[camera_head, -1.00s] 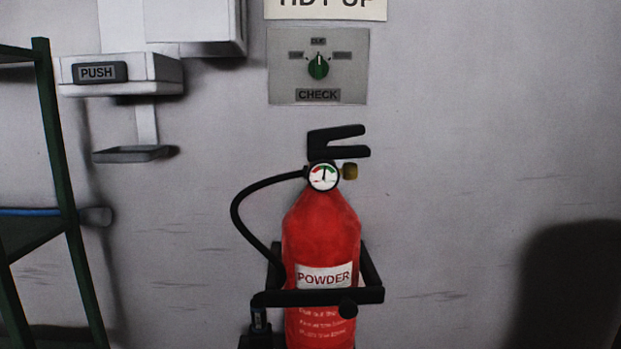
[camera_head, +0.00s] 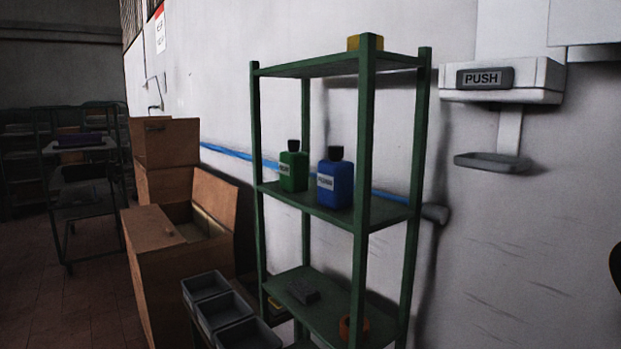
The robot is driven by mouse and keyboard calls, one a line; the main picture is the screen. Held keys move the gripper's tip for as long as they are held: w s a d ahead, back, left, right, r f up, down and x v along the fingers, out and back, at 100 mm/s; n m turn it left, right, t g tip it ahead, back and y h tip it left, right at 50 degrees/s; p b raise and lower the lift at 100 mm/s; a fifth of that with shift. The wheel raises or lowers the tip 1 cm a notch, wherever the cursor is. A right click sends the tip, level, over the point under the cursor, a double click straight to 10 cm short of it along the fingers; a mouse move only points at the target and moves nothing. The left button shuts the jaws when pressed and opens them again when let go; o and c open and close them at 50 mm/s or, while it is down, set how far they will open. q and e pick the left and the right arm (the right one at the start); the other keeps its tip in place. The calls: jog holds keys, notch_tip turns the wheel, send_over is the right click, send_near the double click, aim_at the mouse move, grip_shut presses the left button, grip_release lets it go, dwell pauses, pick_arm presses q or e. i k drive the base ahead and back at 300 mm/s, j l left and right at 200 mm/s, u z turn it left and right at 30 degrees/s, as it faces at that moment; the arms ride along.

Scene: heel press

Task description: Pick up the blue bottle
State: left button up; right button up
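The blue bottle (camera_head: 335,185) has a black cap and a white label. It stands upright on the middle shelf (camera_head: 305,203) of a green metal rack, behind the rack's front post from this angle but mostly visible. A green bottle (camera_head: 293,170) with a black cap stands just left of it, a small gap apart.
A yellow item (camera_head: 364,42) sits on the rack's top; an orange ring-like item (camera_head: 353,328) lies on its bottom shelf. Grey bins (camera_head: 206,285) and an open wooden box (camera_head: 160,250) stand left of the rack. A PUSH dispenser (camera_head: 502,79) is on the wall at right. Floor (camera_head: 75,300) shows at left.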

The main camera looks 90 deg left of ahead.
aim_at(335, 181)
jog(key=u, duration=0.5)
jog(key=j+u, duration=0.1)
jog(key=u, duration=1.4)
jog(key=i+u, duration=0.1)
jog(key=u, duration=0.4)
jog(key=i+u, duration=0.1)
jog(key=i, duration=0.25)
jog(key=k+l+z, duration=0.2)
jog(key=k+l, duration=0.15)
jog(key=l, duration=0.15)
